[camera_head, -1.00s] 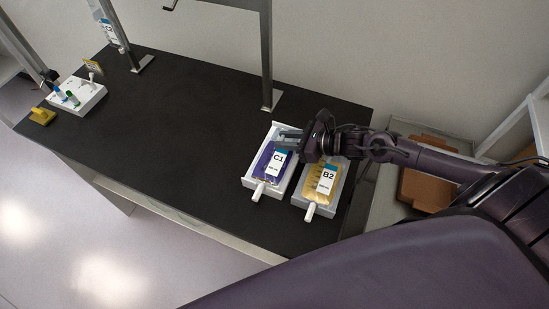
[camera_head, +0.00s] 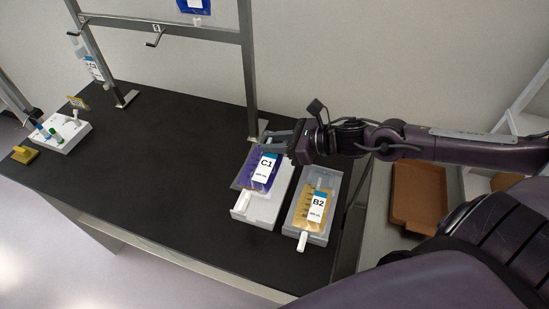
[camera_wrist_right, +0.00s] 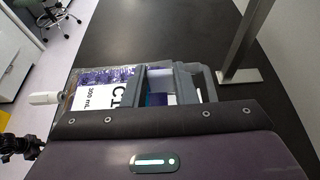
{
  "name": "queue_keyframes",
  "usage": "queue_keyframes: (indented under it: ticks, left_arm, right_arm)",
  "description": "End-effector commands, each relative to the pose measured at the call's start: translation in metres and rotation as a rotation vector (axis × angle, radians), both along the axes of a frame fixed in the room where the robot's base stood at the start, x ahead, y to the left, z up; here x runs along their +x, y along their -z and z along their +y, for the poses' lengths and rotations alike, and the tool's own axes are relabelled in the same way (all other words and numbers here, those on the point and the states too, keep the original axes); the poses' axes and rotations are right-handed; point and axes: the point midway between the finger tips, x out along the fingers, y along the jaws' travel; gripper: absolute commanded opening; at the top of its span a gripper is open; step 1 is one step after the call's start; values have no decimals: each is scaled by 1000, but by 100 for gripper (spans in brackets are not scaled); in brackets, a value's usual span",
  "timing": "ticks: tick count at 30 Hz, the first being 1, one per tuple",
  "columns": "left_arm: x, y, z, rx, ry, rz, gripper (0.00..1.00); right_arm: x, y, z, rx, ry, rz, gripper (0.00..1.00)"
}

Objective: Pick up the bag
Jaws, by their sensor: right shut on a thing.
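The purple bag labelled C1 (camera_head: 259,170) hangs from my right gripper (camera_head: 278,137) above a white tray (camera_head: 262,208). My right gripper is shut on the bag's top end; its fingers also show in the right wrist view (camera_wrist_right: 172,82). There the bag (camera_wrist_right: 100,92) sticks out to the left of the fingers, with its white port at the far left. A yellow bag labelled B2 (camera_head: 314,204) lies in a second tray (camera_head: 300,229) to the right. My left gripper is not in view.
A metal frame with a post (camera_head: 247,70) stands behind the trays. A blue-labelled bag (camera_head: 192,6) hangs on it. A white tube rack (camera_head: 68,135) and a yellow object (camera_head: 25,155) are at the far left. The middle of the black table (camera_head: 165,165) is clear.

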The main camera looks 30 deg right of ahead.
Motion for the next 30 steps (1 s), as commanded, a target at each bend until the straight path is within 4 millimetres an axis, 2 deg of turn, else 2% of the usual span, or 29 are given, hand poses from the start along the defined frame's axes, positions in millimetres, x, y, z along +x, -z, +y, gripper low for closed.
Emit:
queue_keyframes:
  ticks: [2, 6, 12, 19, 29, 30]
  left_arm:
    - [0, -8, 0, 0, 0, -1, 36]
    - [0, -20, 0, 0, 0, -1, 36]
    - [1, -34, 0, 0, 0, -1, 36]
    - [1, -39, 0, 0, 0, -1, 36]
    - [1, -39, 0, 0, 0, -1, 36]
    - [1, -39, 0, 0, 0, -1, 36]
  right_arm:
    - [-1, -20, 0, -7, -5, 1, 0]
    - [0, -48, 1, -5, -6, 0, 0]
    - [0, -78, 1, -2, -3, -3, 0]
    - [0, -92, 1, 1, 0, -2, 0]
    - [0, -94, 1, 3, 0, -2, 0]
    - [0, -94, 1, 3, 0, -2, 22]
